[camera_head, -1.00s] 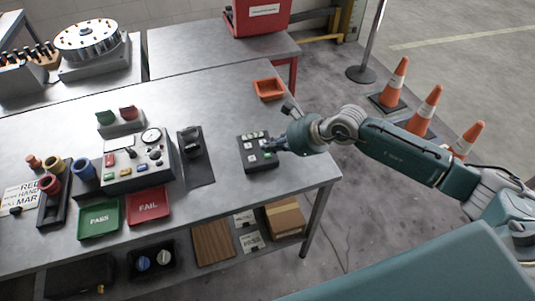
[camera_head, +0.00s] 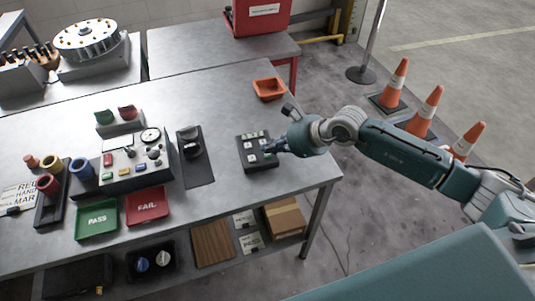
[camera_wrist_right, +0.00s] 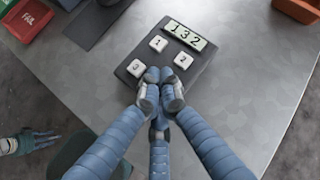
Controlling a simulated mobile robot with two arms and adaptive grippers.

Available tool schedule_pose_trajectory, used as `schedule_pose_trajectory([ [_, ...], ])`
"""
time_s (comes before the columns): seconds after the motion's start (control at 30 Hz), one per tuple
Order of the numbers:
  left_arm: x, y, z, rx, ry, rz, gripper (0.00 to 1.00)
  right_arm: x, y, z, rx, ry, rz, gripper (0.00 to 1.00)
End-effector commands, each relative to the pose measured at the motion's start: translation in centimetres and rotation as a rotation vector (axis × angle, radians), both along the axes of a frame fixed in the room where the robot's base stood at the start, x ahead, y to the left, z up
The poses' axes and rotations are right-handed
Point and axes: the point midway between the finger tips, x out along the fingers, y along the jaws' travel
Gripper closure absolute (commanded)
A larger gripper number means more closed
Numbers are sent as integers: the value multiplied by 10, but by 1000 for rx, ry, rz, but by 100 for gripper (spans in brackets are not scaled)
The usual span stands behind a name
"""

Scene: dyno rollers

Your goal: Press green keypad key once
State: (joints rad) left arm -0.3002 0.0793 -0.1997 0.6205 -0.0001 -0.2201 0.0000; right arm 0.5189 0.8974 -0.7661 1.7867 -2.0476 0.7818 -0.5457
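The dark keypad (camera_head: 243,157) lies near the right edge of the grey table. In the right wrist view the keypad (camera_wrist_right: 170,66) has a display reading 132 and white keys 1, 2 and 3. The green key (camera_head: 269,155) is at its near right corner in the head view, and my fingers hide it in the wrist view. My right gripper (camera_wrist_right: 158,96) has its fingertips together, empty, over the keypad's near part; contact with the key cannot be told. A hand with spread fingers, my left gripper (camera_wrist_right: 38,141), shows at the wrist view's left edge.
An orange tray (camera_head: 268,90) lies behind the keypad. A black stand (camera_head: 196,170) and a control box (camera_head: 130,171) are to its left, with green PASS (camera_head: 97,221) and red FAIL (camera_head: 147,206) trays in front. Traffic cones (camera_head: 424,104) stand on the floor at right.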

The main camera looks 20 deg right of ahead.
Motion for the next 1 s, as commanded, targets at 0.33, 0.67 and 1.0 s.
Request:
schedule_pose_trajectory([
  [0.33,0,0,-4,0,0,-1,60,0,0,-3,0,0,0,100],
  [0.67,0,0,-8,0,0,-1,60,0,0,-7,0,0,0,100],
  [1.0,0,0,-9,0,0,-1,60,-1,0,-8,-1,1,0,100],
])
